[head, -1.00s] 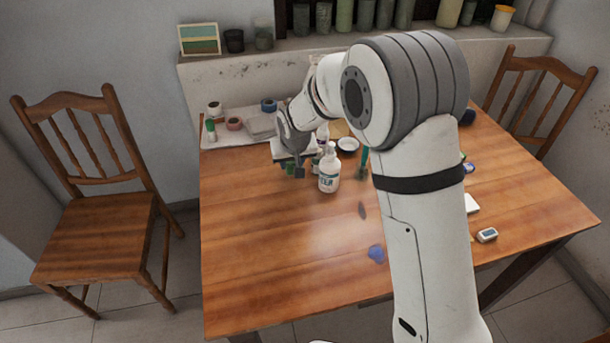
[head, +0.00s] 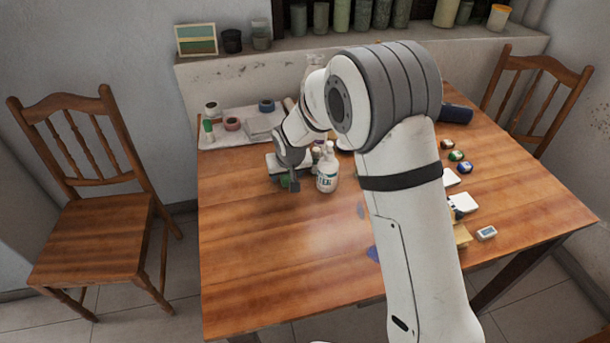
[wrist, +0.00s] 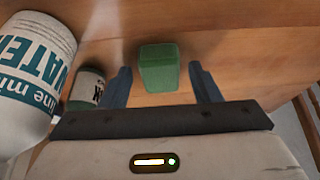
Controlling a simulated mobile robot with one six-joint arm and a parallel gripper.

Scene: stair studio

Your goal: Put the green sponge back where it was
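The green sponge (wrist: 158,68) is a small green block between the two fingers of my gripper (wrist: 160,80) in the wrist view. A gap shows on each side of it, so my gripper is open around it, not clamped on it. The sponge appears to rest on the wooden table. In the head view my gripper (head: 292,184) is low over the table, left of a white bottle, and only a green bit of the sponge (head: 285,181) shows beside the fingers.
The white bottle with teal lettering (head: 327,172) stands close by; it fills the left of the wrist view (wrist: 30,75). A smaller labelled container (wrist: 86,88) is beside it. A pale tray (head: 222,142) with tapes lies behind. The table's front left (head: 250,250) is clear.

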